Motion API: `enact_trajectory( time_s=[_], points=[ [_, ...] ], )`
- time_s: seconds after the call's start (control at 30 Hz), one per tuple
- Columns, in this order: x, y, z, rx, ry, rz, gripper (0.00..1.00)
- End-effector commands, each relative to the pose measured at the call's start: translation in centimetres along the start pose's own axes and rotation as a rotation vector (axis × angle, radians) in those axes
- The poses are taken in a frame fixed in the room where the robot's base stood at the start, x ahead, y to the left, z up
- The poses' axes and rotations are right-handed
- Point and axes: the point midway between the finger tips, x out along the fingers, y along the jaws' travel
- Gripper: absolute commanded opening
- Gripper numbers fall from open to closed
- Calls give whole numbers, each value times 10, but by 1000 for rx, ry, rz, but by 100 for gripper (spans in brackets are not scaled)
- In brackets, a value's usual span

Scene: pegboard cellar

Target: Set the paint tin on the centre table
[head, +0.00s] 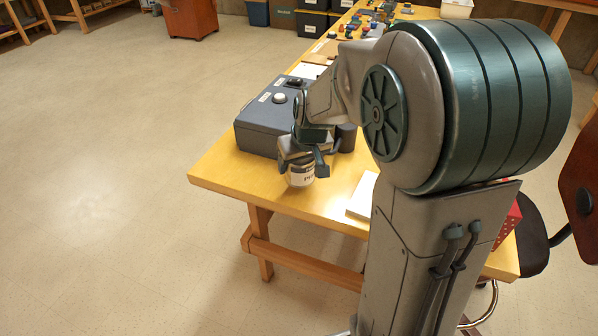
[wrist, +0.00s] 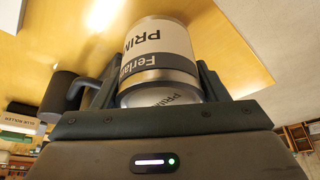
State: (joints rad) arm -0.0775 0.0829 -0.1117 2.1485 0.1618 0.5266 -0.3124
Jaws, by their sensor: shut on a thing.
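The paint tin (head: 300,176) is a small tin with a white label. In the wrist view the tin (wrist: 160,50) shows the letters "PRIM" and a dark band, with a metal rim. My gripper (head: 304,164) is shut on it, one finger on each side. The tin is over the near left part of a long wooden table (head: 225,178), which also shows in the wrist view (wrist: 240,50). I cannot tell whether the tin touches the tabletop. Part of the tin is hidden by my gripper.
A grey box (head: 262,128) stands just behind the tin. A dark mug (wrist: 62,92) is close beside my gripper. A white flat item (head: 363,192) lies to the right. Small items crowd the table's far end. The floor left of the table is clear.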

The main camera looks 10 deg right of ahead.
Motion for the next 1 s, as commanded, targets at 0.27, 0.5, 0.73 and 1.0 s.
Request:
enact_trajectory(
  time_s=[0.27,0.5,0.73,1.0],
  points=[
    [33,0,14,1,-1,0,34],
    [33,0,14,0,0,0,34],
    [36,0,15,0,-1,0,88],
    [35,0,15,0,-2,0,88]
  ],
)
